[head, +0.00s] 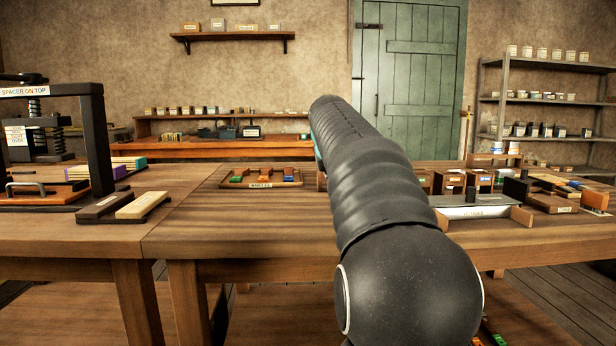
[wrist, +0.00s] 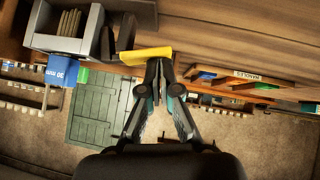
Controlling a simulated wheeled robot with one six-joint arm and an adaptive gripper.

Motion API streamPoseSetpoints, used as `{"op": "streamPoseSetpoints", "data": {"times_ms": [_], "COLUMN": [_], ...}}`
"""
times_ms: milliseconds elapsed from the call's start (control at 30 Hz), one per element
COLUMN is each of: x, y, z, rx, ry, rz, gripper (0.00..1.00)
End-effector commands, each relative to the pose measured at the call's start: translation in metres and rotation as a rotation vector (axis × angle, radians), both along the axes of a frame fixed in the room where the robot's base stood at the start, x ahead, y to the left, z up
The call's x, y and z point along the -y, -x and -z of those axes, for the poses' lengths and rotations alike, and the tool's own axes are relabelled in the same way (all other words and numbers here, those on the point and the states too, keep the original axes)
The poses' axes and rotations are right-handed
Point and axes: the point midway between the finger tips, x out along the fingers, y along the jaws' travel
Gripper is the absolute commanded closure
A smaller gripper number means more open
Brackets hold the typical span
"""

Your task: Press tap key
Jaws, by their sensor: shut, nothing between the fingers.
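My gripper (wrist: 157,70) shows in the wrist view with its two dark fingertips together and nothing between them. A yellow block-like piece (wrist: 148,54) lies right at the fingertips, partly behind them; I cannot tell whether they touch. A black upright part (wrist: 127,32) stands beside it, to the left. I cannot tell for sure whether either is the tap key. In the head view my own arm hides the gripper and whatever is at its tips. The handwheel press (head: 98,140) stands on the left table, its top cut off by the frame.
A grey box with brown slats (wrist: 88,42) and a blue block marked 30 MM (wrist: 55,72) are left of my fingers. A handles tray (head: 262,184) lies on the middle table. Boxes and a grey-topped fixture (head: 480,212) stand on the right.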

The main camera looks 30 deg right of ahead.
Motion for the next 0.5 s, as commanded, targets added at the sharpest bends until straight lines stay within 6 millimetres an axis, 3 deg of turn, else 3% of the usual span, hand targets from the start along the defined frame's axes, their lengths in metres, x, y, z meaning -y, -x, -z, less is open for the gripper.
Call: {"op": "streamPoseSetpoints", "data": {"times_ms": [67,500], "x": [0.0098,0.0098], "y": [0.0047,0.0043], "z": [0.0076,0.0147], "rx": [-0.02,-0.029], "ry": [0.01,0.004], "rz": [0.017,0.02], "gripper": [1.0,1.0]}}
